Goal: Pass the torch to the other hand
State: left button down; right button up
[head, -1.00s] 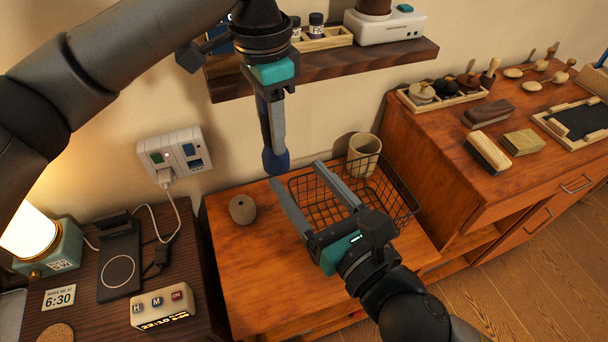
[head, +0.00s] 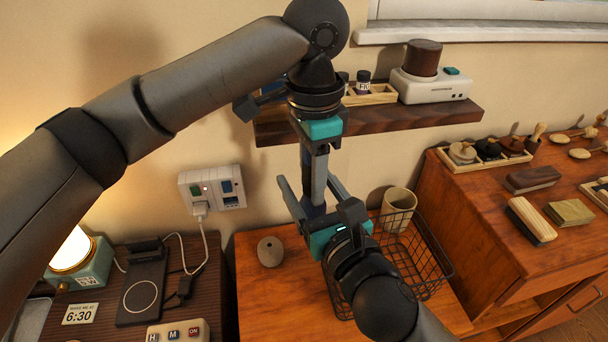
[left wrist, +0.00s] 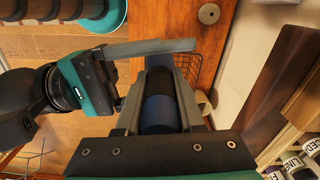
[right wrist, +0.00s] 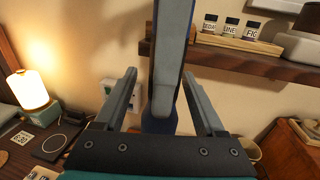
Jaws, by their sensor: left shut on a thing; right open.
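The torch is a dark blue cylinder (left wrist: 160,112) between the fingers of my left gripper (head: 314,196), which is shut on it and points down. My right gripper (head: 306,178) is open and points up towards the wall. Its fingers stand on either side of the left gripper's fingers and the torch. In the left wrist view a right finger (left wrist: 150,48) crosses near the torch's far end. I cannot tell whether it touches.
Below are an orange-brown cabinet top (head: 285,305), a wire basket (head: 432,262), a beige cup (head: 398,207) and a small round holed object (head: 270,251). A dark wall shelf (head: 420,118) is close behind my left gripper. A lamp (head: 72,250) stands at left.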

jog(key=shift+w+a, duration=0.35)
jog(key=shift+w, duration=0.3)
jog(key=shift+c, duration=0.2)
jog(key=c, duration=0.7)
jog(key=shift+s, duration=0.1)
grip_shut()
pick_arm(q)
jog(key=shift+d, duration=0.1)
pick_arm(e)
jog(key=shift+a, duration=0.1)
pick_arm(q)
jog(key=shift+c, duration=2.2)
grip_release()
jog(key=shift+r, duration=0.1)
